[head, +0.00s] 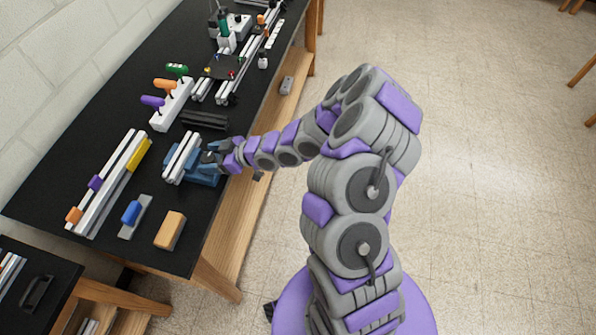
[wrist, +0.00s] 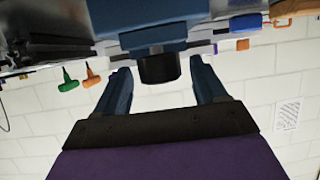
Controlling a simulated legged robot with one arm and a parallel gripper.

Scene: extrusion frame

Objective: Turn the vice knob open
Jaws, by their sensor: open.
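The blue vice (head: 205,180) stands at the front edge of the black table in the head view, with light metal extrusions at its left side. In the wrist view the vice body (wrist: 165,36) fills the top middle, and its round black knob (wrist: 160,69) faces me. My gripper (wrist: 159,75) is open, with one blue finger on each side of the knob. A gap shows between the knob and each finger. In the head view my gripper (head: 222,157) is at the vice's right side, and the knob cannot be made out there.
An orange block (head: 170,230) and a blue-handled tool (head: 132,213) lie near the table's front corner. A white holder (head: 172,105) with purple, orange and green handles stands behind the vice. Dark bars (head: 204,119) lie beside it. The floor to the right is clear.

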